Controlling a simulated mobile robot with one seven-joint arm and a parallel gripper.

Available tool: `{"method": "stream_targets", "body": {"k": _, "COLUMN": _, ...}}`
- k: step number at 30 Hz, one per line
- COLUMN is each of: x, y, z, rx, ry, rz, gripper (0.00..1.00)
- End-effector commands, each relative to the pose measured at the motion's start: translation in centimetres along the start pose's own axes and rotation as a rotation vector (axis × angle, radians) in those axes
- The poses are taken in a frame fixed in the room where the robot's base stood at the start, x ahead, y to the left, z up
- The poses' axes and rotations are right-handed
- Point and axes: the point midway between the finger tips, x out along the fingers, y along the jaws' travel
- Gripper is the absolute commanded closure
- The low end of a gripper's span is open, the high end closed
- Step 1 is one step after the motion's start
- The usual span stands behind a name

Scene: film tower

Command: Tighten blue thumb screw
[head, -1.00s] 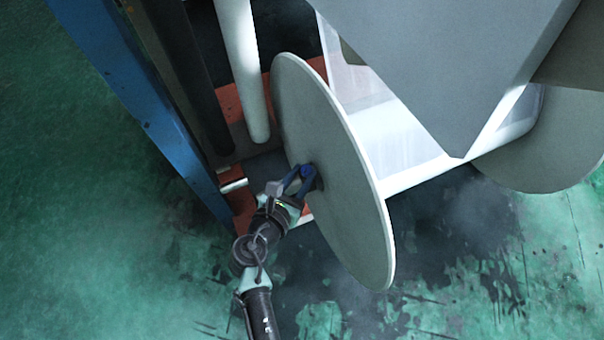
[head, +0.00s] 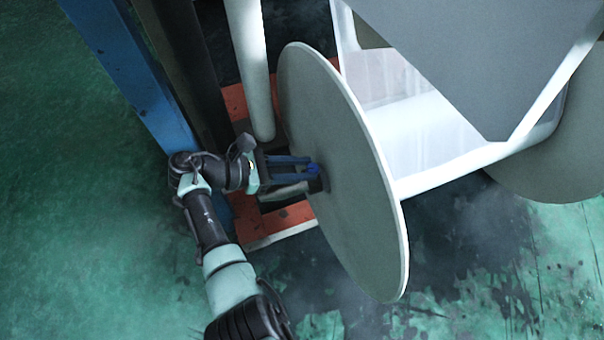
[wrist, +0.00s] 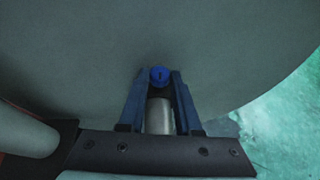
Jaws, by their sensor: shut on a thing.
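The blue thumb screw (head: 313,169) sits at the hub in the middle of the large grey disc (head: 345,215). In the wrist view the screw (wrist: 160,76) shows as a small bright blue head between the fingertips. My gripper (head: 312,168) reaches in from the left with its two blue fingers closed around the screw or the hub part at it; the exact contact is small in the head view. In the wrist view my gripper (wrist: 160,82) has a finger on each side, with a metal shaft end (wrist: 159,115) between the fingers.
A white roller (head: 250,65) hangs near the disc's upper left. A film web (head: 425,125) and a grey panel (head: 470,50) lie right of the disc. Green floor is open at left.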

Motion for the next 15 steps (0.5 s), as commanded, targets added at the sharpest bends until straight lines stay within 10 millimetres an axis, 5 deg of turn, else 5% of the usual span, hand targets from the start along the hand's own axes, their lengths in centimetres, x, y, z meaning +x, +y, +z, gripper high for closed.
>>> {"method": "stream_targets", "body": {"k": 15, "x": 0.24, "y": 0.60, "z": -0.08, "rx": 0.083, "ry": -0.001, "rz": -0.195, "gripper": 1.00}}
